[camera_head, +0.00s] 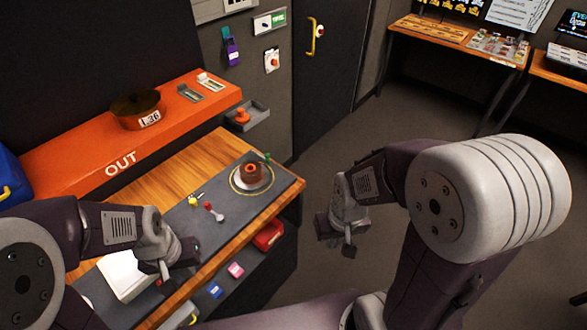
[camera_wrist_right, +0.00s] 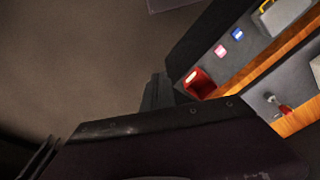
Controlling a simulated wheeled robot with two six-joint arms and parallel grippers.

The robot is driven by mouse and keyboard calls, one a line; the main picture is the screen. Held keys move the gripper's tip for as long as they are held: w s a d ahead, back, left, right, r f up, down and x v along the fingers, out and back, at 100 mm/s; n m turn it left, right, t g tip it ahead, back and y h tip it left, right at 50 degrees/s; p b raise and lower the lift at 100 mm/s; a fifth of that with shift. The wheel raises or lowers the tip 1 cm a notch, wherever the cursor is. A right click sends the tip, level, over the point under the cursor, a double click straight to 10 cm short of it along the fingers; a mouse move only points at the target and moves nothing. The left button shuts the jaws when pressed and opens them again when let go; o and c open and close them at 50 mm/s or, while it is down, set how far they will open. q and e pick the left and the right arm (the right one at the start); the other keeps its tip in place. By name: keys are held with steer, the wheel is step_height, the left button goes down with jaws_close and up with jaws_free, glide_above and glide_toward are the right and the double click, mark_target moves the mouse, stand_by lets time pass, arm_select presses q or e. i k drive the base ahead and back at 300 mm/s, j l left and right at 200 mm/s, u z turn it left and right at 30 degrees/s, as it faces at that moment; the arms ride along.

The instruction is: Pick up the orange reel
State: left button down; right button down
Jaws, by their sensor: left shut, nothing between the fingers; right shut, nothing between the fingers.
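An orange reel (camera_head: 252,173) with a dark centre stands upright on a round silver plate (camera_head: 240,184), inside a thin yellow ring on the bench's grey mat. My left gripper (camera_head: 166,272) is shut and empty over the near left of the bench, beside a white block and well apart from the reel. My right gripper (camera_head: 348,251) is shut and empty over the floor, off the bench's right end. It also shows in the right wrist view (camera_wrist_right: 157,92), where the reel is not seen.
The wooden bench (camera_head: 192,150) backs onto an orange ledge (camera_head: 70,152) bearing a brown labelled drum (camera_head: 138,108). A red-handled tool (camera_head: 213,211) and a yellow knob (camera_head: 193,201) lie on the mat. A red bin (camera_head: 268,236) is below the bench edge. Floor to the right is clear.

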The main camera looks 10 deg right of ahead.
mark_target(248, 177)
steer(key=i+l+u, duration=0.1)
steer(key=l+u, duration=0.15)
steer(key=u, duration=0.15)
steer(key=l+u, duration=0.25)
steer(key=u, duration=0.2)
steer(key=l+u, duration=0.6)
steer(key=u, duration=0.25)
